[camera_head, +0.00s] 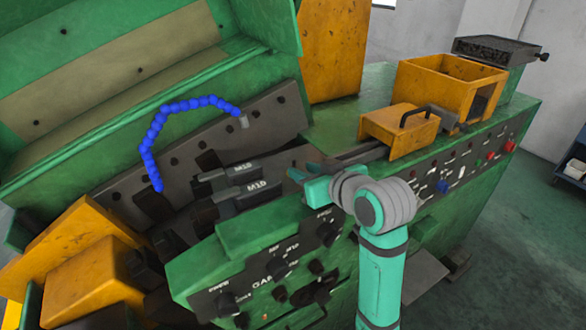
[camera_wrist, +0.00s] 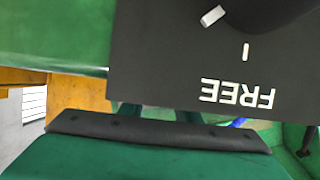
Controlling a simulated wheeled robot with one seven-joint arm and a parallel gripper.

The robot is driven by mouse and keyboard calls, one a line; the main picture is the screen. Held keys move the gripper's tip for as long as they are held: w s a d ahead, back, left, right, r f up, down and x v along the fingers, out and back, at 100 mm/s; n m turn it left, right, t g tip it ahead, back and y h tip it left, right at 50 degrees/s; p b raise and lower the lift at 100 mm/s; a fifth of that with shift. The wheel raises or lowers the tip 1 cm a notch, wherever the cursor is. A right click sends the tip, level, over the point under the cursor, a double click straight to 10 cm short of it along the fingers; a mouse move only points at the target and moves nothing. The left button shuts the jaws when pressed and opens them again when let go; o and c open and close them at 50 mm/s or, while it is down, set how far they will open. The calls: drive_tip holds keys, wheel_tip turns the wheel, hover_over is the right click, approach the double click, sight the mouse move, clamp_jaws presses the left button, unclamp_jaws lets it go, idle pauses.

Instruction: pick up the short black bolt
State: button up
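I cannot pick out the short black bolt for certain in either view. Several small dark bolt heads or holes show along the grey plate (camera_head: 188,148) in the head view, too small to tell apart. My gripper (camera_head: 302,175) is above the front control panel, just right of two dark blocks marked M10 (camera_head: 245,182). Its fingers are small and partly hidden by my wrist, so their opening is unclear. In the wrist view, a dark bar crosses the lower part of the picture, and no bolt shows between fingers.
A black panel marked FREE (camera_wrist: 236,94) fills the upper right of the wrist view, close by. A blue segmented hose (camera_head: 150,150) arches over the machine bed. An orange open box (camera_head: 440,85) and an orange handled cover (camera_head: 398,130) stand right. Clear floor (camera_head: 520,240) lies at right.

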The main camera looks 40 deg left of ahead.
sight(294, 166)
drive_tip(key=shift+w+x, duration=0.15)
drive_tip(key=shift+x, duration=1.1)
drive_tip(key=shift+w+x, duration=0.2)
drive_tip(key=shift+x, duration=1.05)
drive_tip(key=shift+d, duration=0.25)
clamp_jaws()
drive_tip(key=shift+s+a, duration=0.25)
drive_tip(key=shift+d+r, duration=0.1)
